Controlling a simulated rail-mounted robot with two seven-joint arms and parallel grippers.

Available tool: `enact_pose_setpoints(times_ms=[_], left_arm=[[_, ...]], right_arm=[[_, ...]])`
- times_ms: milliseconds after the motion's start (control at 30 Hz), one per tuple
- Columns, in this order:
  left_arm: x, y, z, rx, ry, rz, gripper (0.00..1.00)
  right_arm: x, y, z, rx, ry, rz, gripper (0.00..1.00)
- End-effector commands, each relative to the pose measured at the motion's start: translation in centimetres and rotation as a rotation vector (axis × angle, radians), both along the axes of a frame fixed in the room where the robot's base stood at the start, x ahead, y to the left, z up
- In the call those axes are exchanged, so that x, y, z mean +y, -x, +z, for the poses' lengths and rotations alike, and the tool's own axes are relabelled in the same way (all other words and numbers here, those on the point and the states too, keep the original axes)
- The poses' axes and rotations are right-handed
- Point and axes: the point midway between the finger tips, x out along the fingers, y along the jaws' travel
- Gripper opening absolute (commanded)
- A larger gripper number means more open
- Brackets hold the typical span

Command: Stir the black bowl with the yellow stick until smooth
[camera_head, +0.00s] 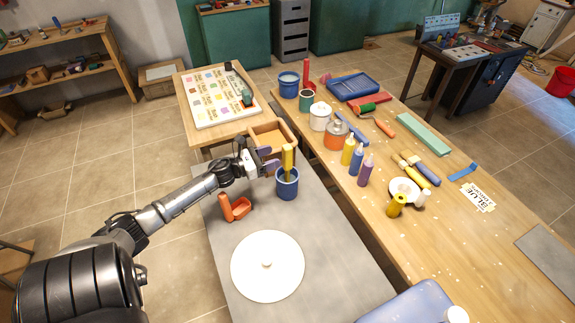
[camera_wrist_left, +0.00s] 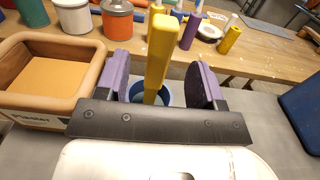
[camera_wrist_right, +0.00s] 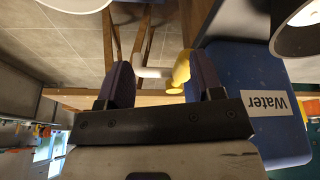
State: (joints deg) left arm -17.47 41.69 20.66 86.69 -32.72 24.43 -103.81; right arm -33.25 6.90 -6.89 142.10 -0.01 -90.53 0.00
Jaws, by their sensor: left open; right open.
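The yellow stick (camera_head: 288,160) stands upright in a blue pot (camera_head: 288,188) on the grey tabletop. I see no bowl that is clearly black. My left gripper (camera_head: 268,158) is open, just left of the stick's upper part. In the left wrist view the stick (camera_wrist_left: 159,55) shows between the purple fingers of the left gripper (camera_wrist_left: 162,82), with the pot's blue rim (camera_wrist_left: 135,90) below; the fingers do not touch it. The pot's contents are hidden. My right gripper (camera_wrist_right: 163,82) is open and empty in its wrist view and does not show in the head view.
A wooden box (camera_head: 270,138) stands behind the pot. An orange holder (camera_head: 236,208) and a round white disc (camera_head: 267,266) lie nearer. Bottles (camera_head: 357,160) line the wooden bench to the right. A blue container labelled Water (camera_wrist_right: 230,75) is beside the right gripper.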

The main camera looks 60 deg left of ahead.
Motion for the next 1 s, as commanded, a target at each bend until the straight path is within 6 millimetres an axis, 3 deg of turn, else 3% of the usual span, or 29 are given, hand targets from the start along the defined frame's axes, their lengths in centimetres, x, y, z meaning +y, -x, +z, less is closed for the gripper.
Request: enact_pose_setpoints(times_ms=[300, 700, 1000], left_arm=[[-0.2, -1.8, 0.0, 0.000, 0.000, 0.001, 0.62], [-0.9, -6.0, -0.4, 0.000, 0.001, 0.001, 0.62], [-0.9, -6.4, -0.5, 0.001, 0.000, 0.001, 0.62]], right_arm=[[0.0, 0.0, 0.2, 0.000, 0.000, 0.000, 0.60], [0.0, 0.0, 0.6, -0.001, 0.000, -0.001, 0.60], [0.0, 0.0, 0.7, -0.001, 0.000, -0.001, 0.60]])
